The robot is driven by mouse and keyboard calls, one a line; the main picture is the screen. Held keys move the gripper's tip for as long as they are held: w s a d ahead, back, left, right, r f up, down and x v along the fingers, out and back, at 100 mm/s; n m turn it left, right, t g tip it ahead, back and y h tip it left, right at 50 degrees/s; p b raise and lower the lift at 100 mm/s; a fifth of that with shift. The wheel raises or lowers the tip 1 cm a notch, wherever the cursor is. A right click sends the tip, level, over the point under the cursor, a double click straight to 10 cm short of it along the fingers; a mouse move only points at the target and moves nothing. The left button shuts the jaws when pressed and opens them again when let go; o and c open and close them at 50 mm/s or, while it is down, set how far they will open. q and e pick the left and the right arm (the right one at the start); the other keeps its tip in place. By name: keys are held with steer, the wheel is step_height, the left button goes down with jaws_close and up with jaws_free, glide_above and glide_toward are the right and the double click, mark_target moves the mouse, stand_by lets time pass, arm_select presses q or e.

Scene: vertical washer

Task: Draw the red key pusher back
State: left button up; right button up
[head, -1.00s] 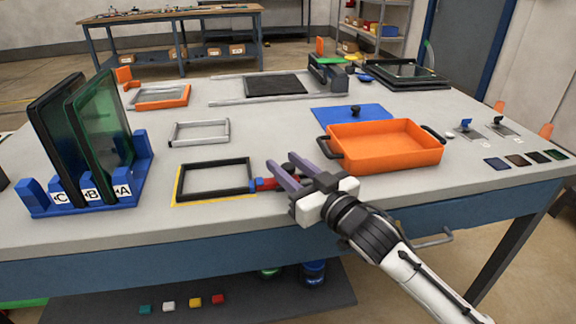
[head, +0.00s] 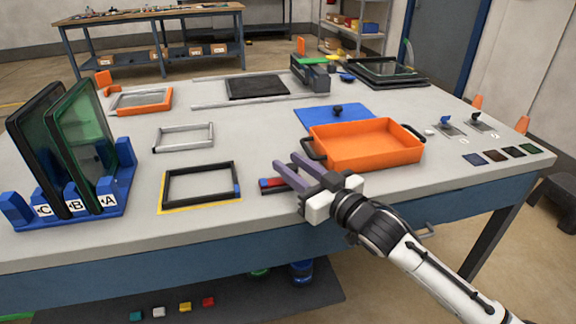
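The red key pusher (head: 272,184) lies on the table right of the black frame (head: 201,203), with a small gap between them. A blue block (head: 237,188) sits at the frame's right side. My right gripper (head: 286,162) is over the pusher's right end, its two purple fingers apart with bare table showing between them. The left finger overlaps the pusher in the picture and hides part of it; contact cannot be told. My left gripper is out of view.
An orange tray (head: 370,158) stands right of the gripper, with a blue plate (head: 330,121) behind it. A blue rack (head: 120,205) with dark panels stands at the left. A grey frame (head: 185,148) lies behind the black one. The table's front strip is clear.

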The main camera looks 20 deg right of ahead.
steer(key=shift+o, duration=1.3)
steer(key=shift+d, duration=0.15)
steer(key=shift+s, duration=0.15)
steer(key=v, duration=1)
steer(key=shift+f, duration=0.15)
